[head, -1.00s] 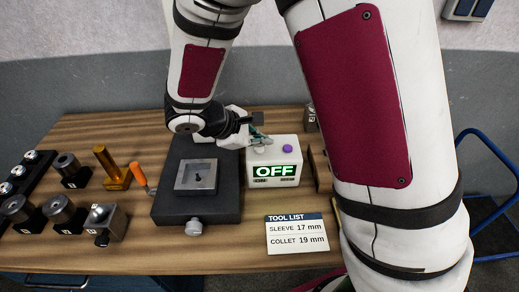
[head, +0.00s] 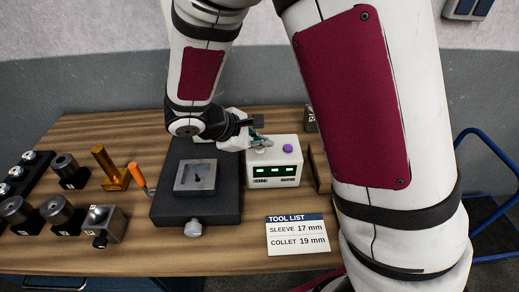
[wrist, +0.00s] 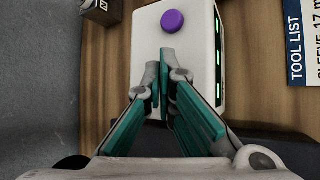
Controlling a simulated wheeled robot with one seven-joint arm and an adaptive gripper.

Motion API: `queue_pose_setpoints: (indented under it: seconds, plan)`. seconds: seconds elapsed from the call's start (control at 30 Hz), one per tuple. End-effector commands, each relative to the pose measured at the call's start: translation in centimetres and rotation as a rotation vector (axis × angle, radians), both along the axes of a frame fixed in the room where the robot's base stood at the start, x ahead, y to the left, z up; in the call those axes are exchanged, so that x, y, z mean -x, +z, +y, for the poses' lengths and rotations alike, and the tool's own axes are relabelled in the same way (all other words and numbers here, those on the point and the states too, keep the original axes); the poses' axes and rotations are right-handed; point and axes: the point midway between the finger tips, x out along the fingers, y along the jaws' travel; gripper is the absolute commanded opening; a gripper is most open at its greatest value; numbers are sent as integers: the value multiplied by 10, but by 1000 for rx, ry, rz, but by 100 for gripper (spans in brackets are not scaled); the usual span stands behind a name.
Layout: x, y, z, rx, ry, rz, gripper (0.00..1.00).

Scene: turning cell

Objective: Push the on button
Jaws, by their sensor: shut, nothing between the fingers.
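A white control box (head: 273,177) stands on the bench with a purple button (head: 287,148) on the right of its top. Its front display (head: 274,170) shows short green dashes; the small labels under it are too small to read. My gripper (head: 260,141) is shut and empty, its fingertips over the left part of the box top, beside the purple button. A pale round shape shows under the fingertips, mostly hidden; I cannot tell contact. In the wrist view the shut teal fingers (wrist: 162,72) lie over the box (wrist: 200,50), short of the purple button (wrist: 172,21).
A dark fixture (head: 170,207) with a grey square block (head: 195,177) stands left of the box. An orange-handled tool (head: 137,174), a brass part (head: 108,168) and several holders lie further left. A tool list card (head: 297,234) lies in front.

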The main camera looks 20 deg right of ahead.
Motion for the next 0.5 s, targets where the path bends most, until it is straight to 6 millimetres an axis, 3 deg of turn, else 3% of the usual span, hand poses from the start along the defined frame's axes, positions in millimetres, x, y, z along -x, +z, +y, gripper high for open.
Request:
queue_pose_setpoints:
  seconds: [0.5]
  plan:
    - [0, 10, 0, 0, -1, -1, 0]
